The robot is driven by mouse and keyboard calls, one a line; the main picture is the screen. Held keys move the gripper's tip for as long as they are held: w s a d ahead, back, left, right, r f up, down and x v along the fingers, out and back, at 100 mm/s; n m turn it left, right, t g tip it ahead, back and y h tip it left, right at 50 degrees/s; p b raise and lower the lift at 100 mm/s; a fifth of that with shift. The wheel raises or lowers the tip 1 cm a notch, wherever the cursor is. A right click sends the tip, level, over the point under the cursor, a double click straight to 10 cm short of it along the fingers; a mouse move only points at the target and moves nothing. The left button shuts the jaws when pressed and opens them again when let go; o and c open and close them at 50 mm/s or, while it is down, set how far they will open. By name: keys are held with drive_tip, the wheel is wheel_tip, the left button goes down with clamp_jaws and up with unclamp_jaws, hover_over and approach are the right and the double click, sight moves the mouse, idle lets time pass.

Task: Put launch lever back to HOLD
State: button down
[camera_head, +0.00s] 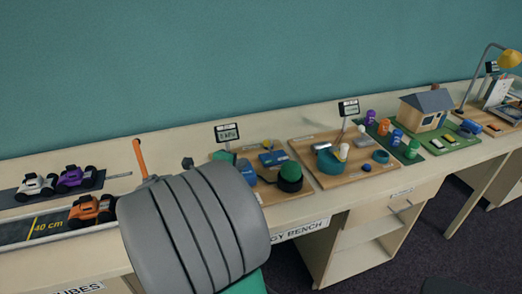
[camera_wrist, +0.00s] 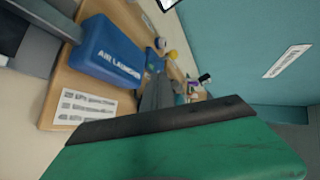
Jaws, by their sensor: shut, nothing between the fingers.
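An orange-handled lever (camera_head: 140,158), which looks like the launch lever, stands near the inner end of the car tracks in the head view. It leans slightly left, and its base is hidden behind my grey arm. No HOLD mark can be read. The lever cannot be made out in the wrist view. The wrist view shows a blue box marked AIR LAUNCHER (camera_wrist: 108,53) on a wooden board, to the left of my gripper. My gripper (camera_wrist: 157,88) is shut and empty, pointing along the bench. In the head view my arm hides it.
Toy cars, including an orange one (camera_head: 92,210), stand on tracks at left. Wooden boards with a green-topped round item (camera_head: 289,176) and small parts fill the bench middle. A model house (camera_head: 427,108) and a lamp (camera_head: 508,59) stand at right. A teal wall closes the back.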

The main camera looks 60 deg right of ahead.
drive_tip(key=shift+s+r, duration=0.1)
drive_tip(key=shift+d, duration=0.1)
drive_tip(key=p, duration=0.3)
approach(266, 145)
drive_tip(key=d+f, duration=0.2)
drive_tip(key=f, duration=0.1)
drive_tip(key=shift+d+f, duration=0.15)
drive_tip(key=shift+f, duration=0.2)
drive_tip(key=shift+w+d+r+p, duration=0.15)
drive_tip(key=shift+d+p, duration=0.05)
drive_tip(key=shift+d, duration=0.65)
drive_tip(key=shift+w+d+r+p, duration=0.1)
drive_tip(key=shift+d+p, duration=0.05)
drive_tip(key=shift+d, duration=0.7)
drive_tip(key=shift+r, duration=0.1)
drive_tip(key=shift+s+d+r+m, duration=0.1)
drive_tip(key=shift+s+d+m, duration=0.1)
drive_tip(key=shift+m, duration=0.1)
